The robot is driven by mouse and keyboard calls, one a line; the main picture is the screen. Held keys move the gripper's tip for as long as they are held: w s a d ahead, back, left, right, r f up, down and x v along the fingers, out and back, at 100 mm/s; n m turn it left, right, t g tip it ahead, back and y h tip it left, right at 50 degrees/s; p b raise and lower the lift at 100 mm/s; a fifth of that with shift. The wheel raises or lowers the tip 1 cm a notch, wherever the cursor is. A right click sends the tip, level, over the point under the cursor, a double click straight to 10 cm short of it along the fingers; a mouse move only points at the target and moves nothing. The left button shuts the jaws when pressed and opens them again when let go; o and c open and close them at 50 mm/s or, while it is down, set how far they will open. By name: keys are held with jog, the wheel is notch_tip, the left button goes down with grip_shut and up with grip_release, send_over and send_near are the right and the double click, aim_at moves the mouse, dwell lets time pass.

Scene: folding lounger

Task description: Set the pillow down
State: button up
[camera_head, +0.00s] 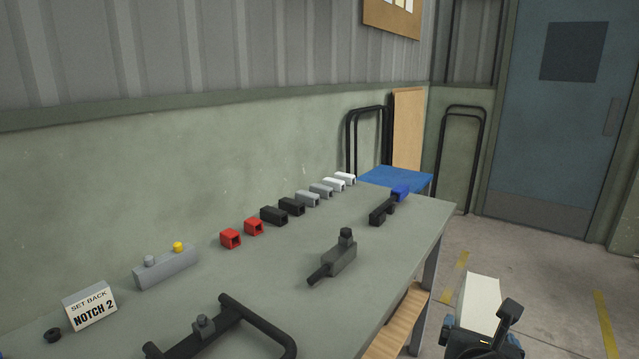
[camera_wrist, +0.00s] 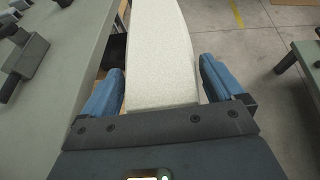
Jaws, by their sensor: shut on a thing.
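The pillow is a pale cream, long padded block (camera_head: 480,297), seen in the head view at the lower right, beyond the table's right edge. It also fills the upper middle of the wrist view (camera_wrist: 160,35), running away from my gripper. My gripper (camera_wrist: 162,68) has its two blue fingers on either side of the pillow and is shut on it.
The grey-green workbench (camera_head: 390,255) carries a black tube frame (camera_head: 265,325), grey clamps (camera_head: 338,258), a row of several small square-tube blocks and a "NOTCH 2" sign (camera_head: 90,305). A blue surface (camera_head: 385,178) lies at its far end. Concrete floor is open at right.

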jog(key=s+a+f+n+y, duration=0.1)
jog(key=s+f+n+y, duration=0.1)
jog(key=f, duration=0.4)
jog(key=s+a+f+n+t+y, duration=0.1)
jog(key=s+a+f+n+y, duration=0.1)
jog(key=s+f, duration=0.3)
jog(key=s+a+f+n+y, duration=0.1)
jog(key=s+a+f+y, duration=0.1)
jog(key=f, duration=0.6)
jog(key=shift+s+a+f+n+t, duration=0.15)
jog(key=shift+s+a+n+t, duration=0.2)
jog(key=shift+s, duration=0.35)
jog(key=shift+d, duration=0.15)
